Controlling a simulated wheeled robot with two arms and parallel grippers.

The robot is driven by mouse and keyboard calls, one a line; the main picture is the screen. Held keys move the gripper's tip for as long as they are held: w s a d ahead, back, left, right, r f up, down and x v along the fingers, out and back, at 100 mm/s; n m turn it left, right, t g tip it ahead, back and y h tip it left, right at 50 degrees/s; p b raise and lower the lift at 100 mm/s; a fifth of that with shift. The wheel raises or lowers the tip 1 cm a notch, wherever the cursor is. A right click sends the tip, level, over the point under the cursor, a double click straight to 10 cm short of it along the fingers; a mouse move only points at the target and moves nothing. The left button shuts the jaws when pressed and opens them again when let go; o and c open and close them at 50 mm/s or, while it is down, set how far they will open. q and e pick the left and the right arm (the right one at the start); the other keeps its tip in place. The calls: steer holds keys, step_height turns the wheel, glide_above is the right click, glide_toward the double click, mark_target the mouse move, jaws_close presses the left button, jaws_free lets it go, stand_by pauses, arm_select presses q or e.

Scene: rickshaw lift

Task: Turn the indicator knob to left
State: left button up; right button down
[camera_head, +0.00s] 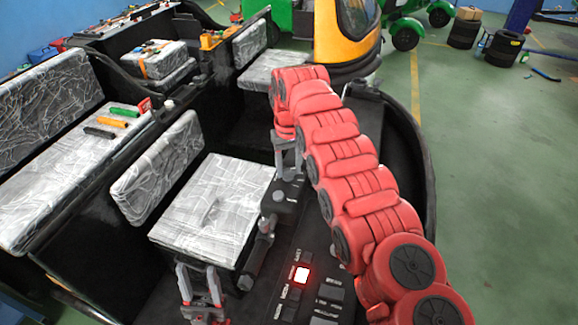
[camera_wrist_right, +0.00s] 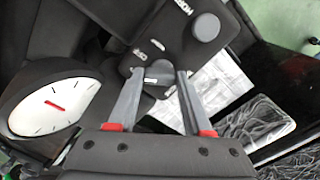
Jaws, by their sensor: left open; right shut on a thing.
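The indicator knob (camera_wrist_right: 160,72) is a small dark grey rounded piece on a black control box, with small white marks beside it. My right gripper (camera_wrist_right: 160,78) has its fingers on either side of this knob and is shut on it. In the head view my right gripper (camera_head: 289,172) reaches down to the control box (camera_head: 283,203) from the red arm, and its fingers largely hide the knob. My left gripper (camera_head: 202,300) is open and empty at the bottom, in front of the wrapped seat.
A round grey button (camera_wrist_right: 205,27) sits on the same box. A dial with a red needle (camera_wrist_right: 50,108) is beside it. A labelled panel has a lit button (camera_head: 301,274). Plastic-wrapped seats (camera_head: 213,200) fill the left. Clear green floor (camera_head: 490,180) lies right.

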stand_by(0.4)
steer(key=shift+c, duration=1.6)
jaws_free()
